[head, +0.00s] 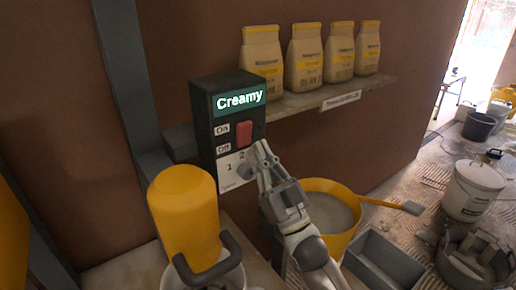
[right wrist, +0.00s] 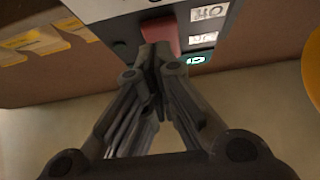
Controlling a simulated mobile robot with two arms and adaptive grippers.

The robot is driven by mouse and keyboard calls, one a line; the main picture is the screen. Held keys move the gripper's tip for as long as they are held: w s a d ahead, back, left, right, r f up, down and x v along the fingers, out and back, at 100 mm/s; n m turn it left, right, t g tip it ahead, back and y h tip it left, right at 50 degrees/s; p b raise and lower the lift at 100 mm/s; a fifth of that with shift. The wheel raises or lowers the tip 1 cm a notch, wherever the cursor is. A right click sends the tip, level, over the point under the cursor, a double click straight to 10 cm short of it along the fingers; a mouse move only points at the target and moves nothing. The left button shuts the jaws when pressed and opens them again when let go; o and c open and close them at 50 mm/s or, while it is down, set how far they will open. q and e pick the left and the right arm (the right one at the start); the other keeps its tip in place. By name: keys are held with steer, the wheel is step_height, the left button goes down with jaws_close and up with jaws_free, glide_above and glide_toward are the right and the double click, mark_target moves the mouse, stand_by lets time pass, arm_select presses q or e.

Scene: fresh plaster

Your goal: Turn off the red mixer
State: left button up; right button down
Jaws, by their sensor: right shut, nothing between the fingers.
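A dark control box (head: 228,125) on the wall has a lit display (head: 238,98) reading "Creamy". Its red rocker switch (head: 244,133) sits beside On and Off labels, with a knob below. Which way the rocker is pressed, I cannot tell. The mixer (head: 185,215) below has a yellow body and dark handles; no red mixer shows. My right gripper (head: 264,152) is shut and empty just below and right of the switch. In the right wrist view its closed tips (right wrist: 158,52) are at the red switch (right wrist: 160,34), touching or nearly so. My left gripper is not in view.
A shelf (head: 300,100) right of the box holds several bottle-like packs (head: 305,55). Below are a yellow tub (head: 335,238) of grey mix with a tool (head: 400,205) across its rim and a grey trough (head: 385,262). Buckets (head: 472,190) stand on the floor at right.

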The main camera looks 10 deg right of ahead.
steer(key=v, duration=1)
steer(key=shift+f, duration=0.15)
